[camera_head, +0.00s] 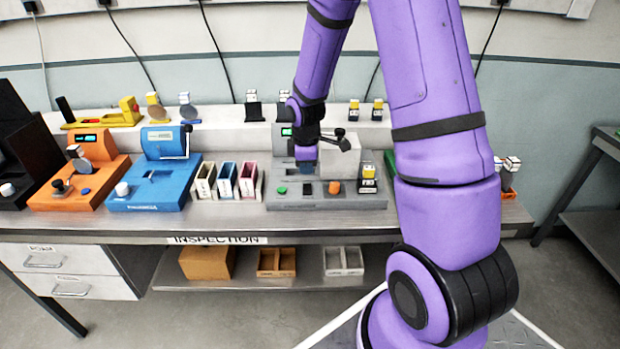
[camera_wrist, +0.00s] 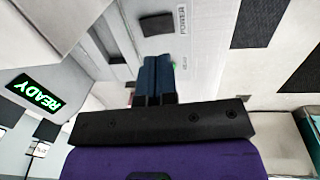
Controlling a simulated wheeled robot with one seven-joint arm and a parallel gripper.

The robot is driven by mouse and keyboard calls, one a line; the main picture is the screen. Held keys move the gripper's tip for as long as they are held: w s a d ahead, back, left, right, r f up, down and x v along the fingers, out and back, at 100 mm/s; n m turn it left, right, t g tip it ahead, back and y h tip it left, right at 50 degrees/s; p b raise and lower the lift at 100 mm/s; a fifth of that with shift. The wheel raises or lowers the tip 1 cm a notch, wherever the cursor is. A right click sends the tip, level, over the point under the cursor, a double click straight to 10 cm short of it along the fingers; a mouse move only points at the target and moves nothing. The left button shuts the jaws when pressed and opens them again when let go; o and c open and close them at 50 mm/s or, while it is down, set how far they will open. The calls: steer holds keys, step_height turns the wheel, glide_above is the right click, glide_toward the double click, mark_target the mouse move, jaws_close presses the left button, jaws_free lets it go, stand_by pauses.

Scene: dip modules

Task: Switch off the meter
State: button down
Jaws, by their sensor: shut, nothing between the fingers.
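The meter (camera_head: 290,201) is a grey bench unit at the centre right of the bench, with a lit green display (camera_head: 286,132) at its back. In the wrist view this display (camera_wrist: 36,92) reads READY. A dark square (camera_wrist: 157,24), seemingly the power switch, lies beside the POWER lettering (camera_wrist: 183,19). My gripper (camera_head: 305,166) is over the meter, pointing down. In the wrist view its blue fingers (camera_wrist: 158,64) are together and empty, their tips a little short of the dark square in the picture. Contact with the panel cannot be told.
A green button (camera_head: 281,190) and an orange button (camera_head: 334,188) sit on the meter's front. Yellow and black blocks (camera_head: 368,178) stand at its right. Sample bins (camera_head: 227,181), a blue unit (camera_head: 148,196) and an orange unit (camera_head: 62,196) stand to the left.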

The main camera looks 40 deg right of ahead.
step_height(320, 180, up, 7)
glide_above(309, 185)
steer(key=s+a, duration=0.3)
steer(key=shift+w+d+r, duration=0.2)
steer(key=shift+w, duration=0.05)
steer(key=shift+d, duration=0.2)
steer(key=shift+w+d+f, duration=0.1)
steer(key=shift+w+d, duration=0.1)
steer(key=shift+d, duration=0.1)
steer(key=shift+w+d, duration=0.2)
stand_by(0.4)
steer(key=f, duration=0.4)
steer(key=w+f, duration=0.1)
steer(key=f, duration=0.8)
steer(key=shift+w+d+f, duration=0.1)
steer(key=shift+w+d, duration=0.1)
steer(key=shift+d, duration=0.2)
steer(key=shift+d+f, duration=0.1)
steer(key=shift+f, duration=0.15)
